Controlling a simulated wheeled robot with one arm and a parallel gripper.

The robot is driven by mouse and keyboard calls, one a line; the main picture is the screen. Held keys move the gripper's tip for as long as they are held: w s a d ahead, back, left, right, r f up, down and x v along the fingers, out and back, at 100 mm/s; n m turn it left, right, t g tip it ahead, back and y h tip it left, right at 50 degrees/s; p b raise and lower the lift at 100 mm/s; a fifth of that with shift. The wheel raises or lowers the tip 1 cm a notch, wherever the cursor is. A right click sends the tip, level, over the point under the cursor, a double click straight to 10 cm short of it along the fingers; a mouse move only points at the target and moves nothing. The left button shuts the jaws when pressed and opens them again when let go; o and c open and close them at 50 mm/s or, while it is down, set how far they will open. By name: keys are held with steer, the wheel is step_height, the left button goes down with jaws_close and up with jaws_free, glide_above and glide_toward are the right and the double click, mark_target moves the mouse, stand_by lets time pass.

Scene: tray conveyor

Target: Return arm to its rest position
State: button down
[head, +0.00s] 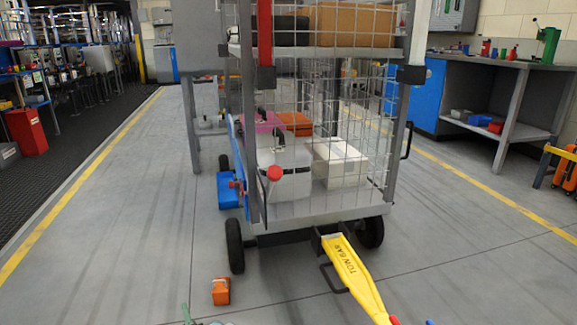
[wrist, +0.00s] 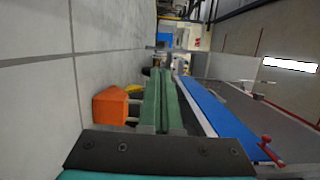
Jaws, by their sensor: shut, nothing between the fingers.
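My gripper (wrist: 162,72) shows in the wrist view as two long green fingers lying side by side against each other. They are shut with nothing between them. Only a small green and teal part of my arm's end shows at the bottom edge of the head view. The fingers point along the side of a wire-mesh cart (head: 325,212), close to its blue side part (wrist: 218,115). I see no contact, but the gap is hard to judge.
An orange block (head: 221,291) lies on the floor before the cart's left front wheel; it also shows in the wrist view (wrist: 110,106). A yellow tow bar (head: 354,275) sticks out from the cart's front. The floor to the left is clear. A workbench (head: 490,62) stands right.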

steer(key=w+d+r+n+g+h+p, duration=0.1)
steer(key=w+d+r+g+h+p, duration=0.15)
steer(key=d+r, duration=0.35)
steer(key=w+d+r+n+g+h+p, duration=0.1)
steer(key=w+d+r+n+g, duration=0.2)
steer(key=r, duration=0.6)
steer(key=s+d+r+n+g+h+p, duration=0.1)
steer(key=s+d+r, duration=0.3)
steer(key=d+r, duration=0.3)
steer(key=s+d+r+n+g+h+p, duration=0.1)
steer(key=s+d+r+g, duration=0.1)
steer(key=s+d+r, duration=0.5)
steer(key=s+d+r+n+g+h+p, duration=0.1)
steer(key=s+d+r+n+g+p, duration=0.1)
steer(key=s+d+r, duration=0.5)
steer(key=s+d+r+n+g+h+p, duration=0.1)
steer(key=s+d+r+n+g, duration=0.15)
steer(key=s+d, duration=0.85)
steer(key=s+d+r+g, duration=0.1)
steer(key=s+d+r, duration=0.1)
steer(key=s, duration=0.6)
steer(key=s+d+r+n+g+h+p, duration=0.1)
steer(key=s+d+r+g, duration=0.1)
steer(key=s, duration=0.6)
steer(key=s+d+r+g+p, duration=0.1)
steer(key=s+d, duration=0.3)
steer(key=s, duration=0.4)
steer(key=shift+s+d+r+n+g, duration=0.2)
steer(key=shift+d+r+n+g, duration=0.1)
steer(key=shift+r+n, duration=0.1)
